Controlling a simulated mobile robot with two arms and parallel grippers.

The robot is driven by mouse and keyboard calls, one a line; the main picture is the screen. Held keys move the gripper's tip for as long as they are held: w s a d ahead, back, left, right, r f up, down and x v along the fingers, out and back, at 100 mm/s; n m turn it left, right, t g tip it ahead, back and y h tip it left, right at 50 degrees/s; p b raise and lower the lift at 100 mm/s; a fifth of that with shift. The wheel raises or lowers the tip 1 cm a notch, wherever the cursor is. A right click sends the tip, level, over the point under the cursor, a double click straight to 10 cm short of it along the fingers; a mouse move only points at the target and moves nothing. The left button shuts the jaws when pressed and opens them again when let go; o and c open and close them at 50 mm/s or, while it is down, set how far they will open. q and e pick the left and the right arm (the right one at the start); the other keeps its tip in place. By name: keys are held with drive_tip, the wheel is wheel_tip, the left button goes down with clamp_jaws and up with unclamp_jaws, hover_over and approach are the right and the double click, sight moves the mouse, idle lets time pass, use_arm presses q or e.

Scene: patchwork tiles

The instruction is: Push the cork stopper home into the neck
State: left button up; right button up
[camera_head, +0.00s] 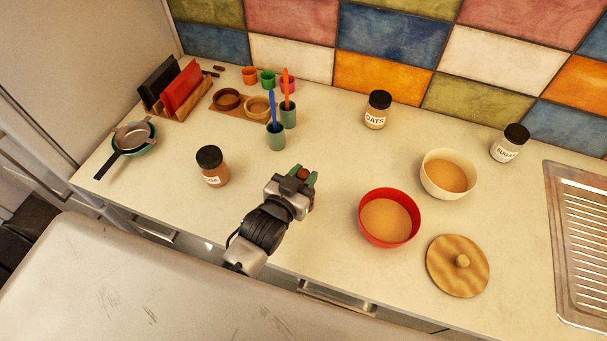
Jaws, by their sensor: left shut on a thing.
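My left gripper (303,176) is over the counter near its front edge, left of the red bowl. Its green-tipped fingers are shut on a small reddish-brown round thing (303,173), which looks like the cork stopper. Only its top shows between the fingers. I cannot make out a bottle or an open neck; anything below the gripper is hidden by it. My right gripper is not in view.
A red bowl (364,223), a cream bowl (428,181) and a round wooden lid (457,279) stand to the right. Black-lidded jars stand left (213,175), behind (377,110) and far right (509,145). Green cups (276,141) hold utensils. The counter (330,150) behind the gripper is clear.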

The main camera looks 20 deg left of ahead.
use_arm(q)
drive_tip(key=shift+f, duration=0.4)
drive_tip(key=shift+r, duration=0.1)
drive_tip(key=shift+r+p, duration=0.5)
drive_tip(key=shift+p, duration=0.6)
idle(1.3)
drive_tip(key=shift+f+b, duration=0.35)
drive_tip(key=shift+f, duration=0.15)
drive_tip(key=o, duration=0.9)
drive_tip(key=shift+d+f, duration=0.1)
drive_tip(key=shift+o, duration=0.2)
